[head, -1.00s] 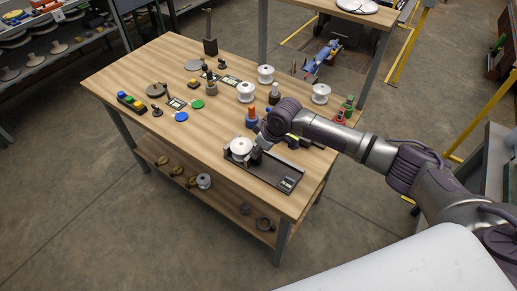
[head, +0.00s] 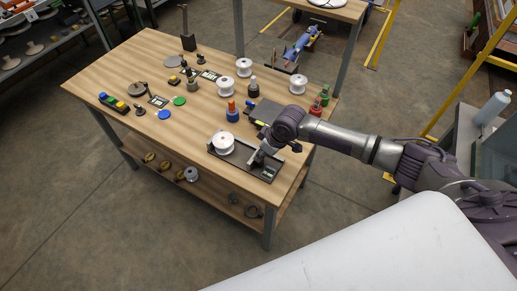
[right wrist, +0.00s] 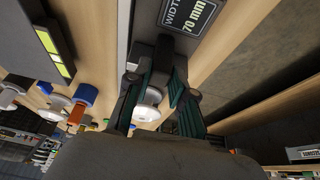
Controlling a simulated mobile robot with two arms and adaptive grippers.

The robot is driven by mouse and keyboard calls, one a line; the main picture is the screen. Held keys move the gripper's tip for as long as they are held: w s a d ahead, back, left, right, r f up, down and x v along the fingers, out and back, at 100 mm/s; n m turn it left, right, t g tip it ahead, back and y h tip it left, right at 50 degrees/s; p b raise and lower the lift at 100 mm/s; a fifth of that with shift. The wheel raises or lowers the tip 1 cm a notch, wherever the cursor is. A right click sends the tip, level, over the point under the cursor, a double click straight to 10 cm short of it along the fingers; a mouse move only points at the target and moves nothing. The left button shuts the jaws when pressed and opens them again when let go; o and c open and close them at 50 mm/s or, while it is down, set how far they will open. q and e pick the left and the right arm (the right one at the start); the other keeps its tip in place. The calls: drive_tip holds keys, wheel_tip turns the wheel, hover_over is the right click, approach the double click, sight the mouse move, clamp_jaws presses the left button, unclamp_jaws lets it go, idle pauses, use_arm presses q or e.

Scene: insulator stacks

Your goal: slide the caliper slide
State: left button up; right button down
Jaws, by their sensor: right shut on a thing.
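The caliper is a dark flat base (head: 239,158) near the front edge of the wooden table, with a white spool-shaped insulator (head: 223,143) at its left end. My right gripper (head: 261,157) is low over the base, to the right of the insulator and apart from it. In the right wrist view my right gripper (right wrist: 157,95) has its fingers on either side of the dark caliper slide (right wrist: 156,65) and is shut on it. The caliper display (right wrist: 188,14) reads "WIDTH 70 mm". The insulator also shows there (right wrist: 148,108), beyond the slide. My left gripper is not in view.
A dark panel with yellow marks (right wrist: 50,45) lies beside the caliper. An orange-and-blue piece (head: 232,112), white spools (head: 226,86) and red-and-green pieces (head: 323,95) stand behind. Coloured discs (head: 164,115) lie left. The table's front left is clear.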

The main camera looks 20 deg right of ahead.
drive_tip(key=shift+s+d+f, duration=0.1)
drive_tip(key=c, duration=1.4)
unclamp_jaws()
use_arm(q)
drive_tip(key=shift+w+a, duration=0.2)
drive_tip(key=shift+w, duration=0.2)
use_arm(e)
drive_tip(key=o, duration=0.4)
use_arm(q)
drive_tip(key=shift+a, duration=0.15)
use_arm(e)
drive_tip(key=v, duration=1.2)
